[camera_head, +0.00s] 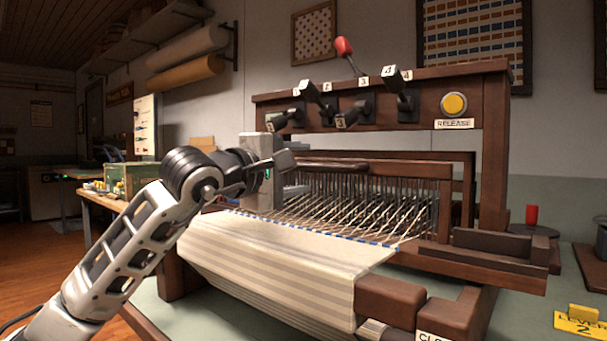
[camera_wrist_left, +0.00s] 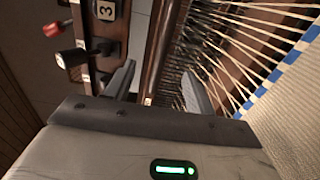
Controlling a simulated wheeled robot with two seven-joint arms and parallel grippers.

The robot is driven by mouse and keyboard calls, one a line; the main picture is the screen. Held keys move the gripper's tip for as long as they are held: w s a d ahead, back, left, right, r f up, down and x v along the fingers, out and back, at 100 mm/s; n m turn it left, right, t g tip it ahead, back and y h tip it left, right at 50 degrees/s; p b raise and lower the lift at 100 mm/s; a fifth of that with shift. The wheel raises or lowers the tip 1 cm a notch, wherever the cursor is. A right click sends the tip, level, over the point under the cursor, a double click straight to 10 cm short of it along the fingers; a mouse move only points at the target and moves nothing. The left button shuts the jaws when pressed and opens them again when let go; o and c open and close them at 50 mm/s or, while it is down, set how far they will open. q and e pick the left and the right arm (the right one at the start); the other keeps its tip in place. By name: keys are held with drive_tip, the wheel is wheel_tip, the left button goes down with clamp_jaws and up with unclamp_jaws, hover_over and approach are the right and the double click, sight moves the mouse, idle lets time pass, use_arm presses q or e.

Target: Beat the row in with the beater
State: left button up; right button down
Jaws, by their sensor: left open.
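The beater (camera_head: 350,166) is a dark wooden frame with a rounded top rail, standing across the loom behind the pale warp threads (camera_head: 350,200). The striped woven cloth (camera_head: 290,250) lies in front, with a blue-and-white row (camera_head: 330,234) along its far edge. My left gripper (camera_head: 291,175) is at the left end of the beater, over the warp. In the left wrist view my left gripper (camera_wrist_left: 158,88) has its two fingers spread, with the beater's wooden rail (camera_wrist_left: 160,45) seen between them. Contact cannot be told. My right gripper is not in view.
Above the beater, several numbered levers (camera_head: 363,110), a red-tipped lever (camera_head: 344,47) and a yellow release button (camera_head: 454,104) sit on the loom's upper beam. A wooden tray (camera_head: 485,255) projects at right.

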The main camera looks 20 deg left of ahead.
use_arm(q)
drive_tip(key=shift+b+v, duration=1)
drive_tip(key=shift+v, duration=1.6)
